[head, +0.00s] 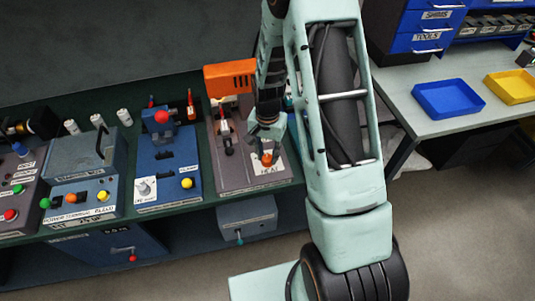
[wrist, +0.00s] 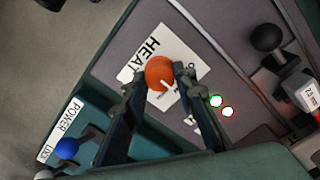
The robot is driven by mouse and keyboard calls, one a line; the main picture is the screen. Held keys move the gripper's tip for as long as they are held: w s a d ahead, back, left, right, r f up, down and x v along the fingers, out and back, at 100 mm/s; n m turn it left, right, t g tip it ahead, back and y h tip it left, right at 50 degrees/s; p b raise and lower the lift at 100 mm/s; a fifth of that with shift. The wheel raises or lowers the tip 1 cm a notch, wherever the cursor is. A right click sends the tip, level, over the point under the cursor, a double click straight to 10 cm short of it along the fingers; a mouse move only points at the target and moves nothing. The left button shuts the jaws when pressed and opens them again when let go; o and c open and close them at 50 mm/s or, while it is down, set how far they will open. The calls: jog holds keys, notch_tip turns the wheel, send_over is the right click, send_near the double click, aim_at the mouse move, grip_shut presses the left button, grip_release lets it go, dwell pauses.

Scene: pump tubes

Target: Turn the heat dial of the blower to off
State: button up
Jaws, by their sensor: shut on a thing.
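The heat dial is an orange round knob (head: 267,159) on a white plate marked HEAT, at the front right of the grey-brown blower panel (head: 232,178). In the wrist view the dial (wrist: 159,72) sits between the two fingertips, with a white pointer mark at its lower right side. My gripper (head: 266,146) reaches down over the dial from behind, and its fingers (wrist: 158,78) are shut on it from both sides. The scale on the plate is partly hidden by the fingers, so I cannot read the setting.
A black-knobbed lever (wrist: 267,38) and two small lit lamps (wrist: 222,107) are beside the dial. A blue-knobbed POWER lever (wrist: 67,148) is on the neighbouring teal unit. An orange housing (head: 229,78) stands behind the panel. A blue machine (head: 165,165) is close at left.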

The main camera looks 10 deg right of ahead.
aim_at(267, 157)
jog(key=shift+n, duration=0.3)
jog(key=n+b, duration=0.2)
jog(key=shift+f+n, duration=0.15)
jog(key=shift+n, duration=0.25)
jog(key=shift+n+b, duration=1.15)
jog(key=shift+n, duration=1.65)
jog(key=o, duration=1.2)
jog(key=shift+c, duration=0.2)
jog(key=shift+r, duration=0.2)
notch_tip(267, 157, up, 12)
